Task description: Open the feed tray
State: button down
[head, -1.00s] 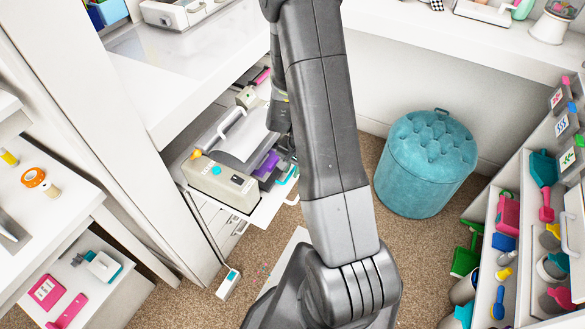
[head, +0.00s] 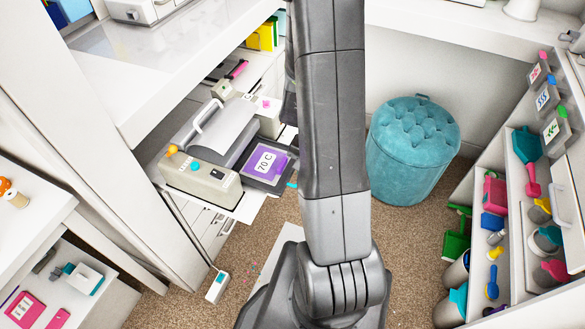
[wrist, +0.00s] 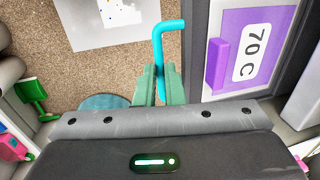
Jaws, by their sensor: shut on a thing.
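The grey and cream machine (head: 203,182) stands on a white shelf at the left of the head view. A dark tray-like slab with a purple panel (head: 264,164) marked "70 C" sticks out at its right side. The panel also shows at the right of the wrist view (wrist: 247,50), with a raised purple grip. My gripper (wrist: 158,85) is shut on a cyan hooked handle (wrist: 158,45), beside the slab's left edge. Whether the handle joins the slab cannot be seen. In the head view my arm hides my gripper.
A teal tufted stool (head: 412,150) stands on the carpet right of my arm. Shelves with tools (head: 510,215) line the right side. A white counter (head: 180,60) hangs above the machine. A small white block (head: 217,287) lies on the floor. Carpet between machine and stool is partly clear.

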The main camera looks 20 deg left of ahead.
jog(key=c, duration=1.8)
grip_release()
jog(key=shift+r, duration=0.1)
notch_tip(320, 180, up, 14)
jog(key=d+p, duration=0.2)
jog(key=shift+d+f, duration=0.25)
jog(key=shift+d, duration=0.05)
jog(key=shift+s, duration=0.1)
jog(key=a+f, duration=0.1)
jog(key=f, duration=0.3)
jog(key=a+f+b, duration=0.1)
jog(key=f, duration=0.4)
jog(key=f+b, duration=0.1)
jog(key=f, duration=0.4)
jog(key=shift+a, duration=0.4)
jog(key=shift+a+r, duration=0.2)
jog(key=shift+a, duration=0.1)
